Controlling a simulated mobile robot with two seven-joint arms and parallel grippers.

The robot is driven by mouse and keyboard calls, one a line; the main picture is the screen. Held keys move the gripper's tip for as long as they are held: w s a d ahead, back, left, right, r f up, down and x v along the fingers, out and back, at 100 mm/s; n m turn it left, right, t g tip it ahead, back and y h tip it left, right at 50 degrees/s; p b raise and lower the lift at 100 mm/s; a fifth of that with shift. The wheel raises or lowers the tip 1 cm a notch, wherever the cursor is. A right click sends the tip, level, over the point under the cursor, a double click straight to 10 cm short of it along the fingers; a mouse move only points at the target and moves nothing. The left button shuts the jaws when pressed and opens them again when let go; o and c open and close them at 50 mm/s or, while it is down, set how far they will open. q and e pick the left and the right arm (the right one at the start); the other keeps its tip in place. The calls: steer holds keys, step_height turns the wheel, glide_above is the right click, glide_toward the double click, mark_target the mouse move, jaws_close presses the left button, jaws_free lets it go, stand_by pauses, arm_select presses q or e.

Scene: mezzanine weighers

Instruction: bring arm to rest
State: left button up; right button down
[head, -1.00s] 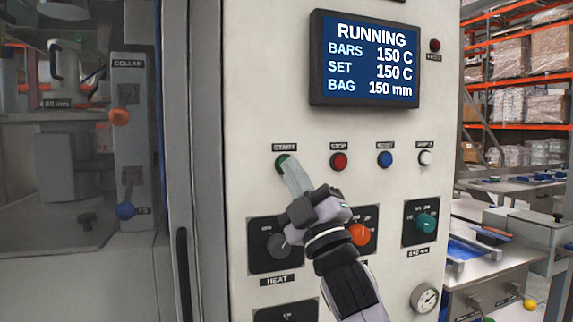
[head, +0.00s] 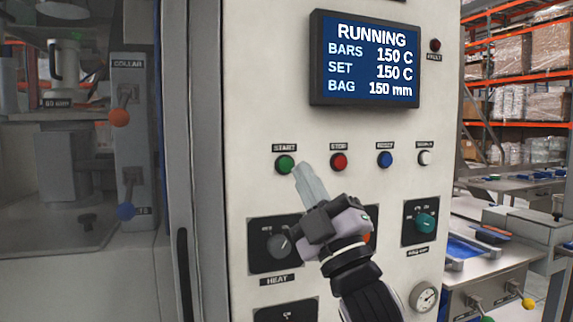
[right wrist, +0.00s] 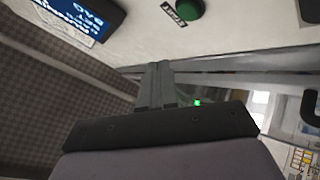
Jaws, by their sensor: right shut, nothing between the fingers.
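My right gripper (head: 303,170) is in front of the control panel (head: 255,60), with its shut fingers pointing up and left. Its tips are just right of the green START button (head: 285,164) and apart from it, with nothing held. In the right wrist view the shut fingers (right wrist: 154,66) show, with the green button (right wrist: 189,9) above and right of them. The screen (head: 365,58) reads RUNNING, bars 150 C, set 150 C, bag 150 mm. My left gripper is not in view.
A red STOP button (head: 339,161), a blue button (head: 385,159) and a white button (head: 425,158) line the panel. Below are the heat knob (head: 279,245) and a teal knob (head: 426,223). A glazed machine bay is at left; tables and racks (head: 535,75) are at right.

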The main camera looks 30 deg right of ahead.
stand_by(0.8)
step_height(320, 180, down, 32)
steer(key=s+a+m+g, duration=0.2)
steer(key=m+g, duration=0.5)
steer(key=g, duration=0.6)
steer(key=s+a+f+m+g+y, duration=0.1)
steer(key=s+a+f+m+g, duration=0.25)
steer(key=s+f+g, duration=1.2)
steer(key=w+a+f+n+t+y, duration=0.1)
steer(key=a+f+t+y, duration=0.1)
steer(key=f+t, duration=0.9)
steer(key=shift+a+t, duration=0.45)
steer(key=shift+a, duration=0.3)
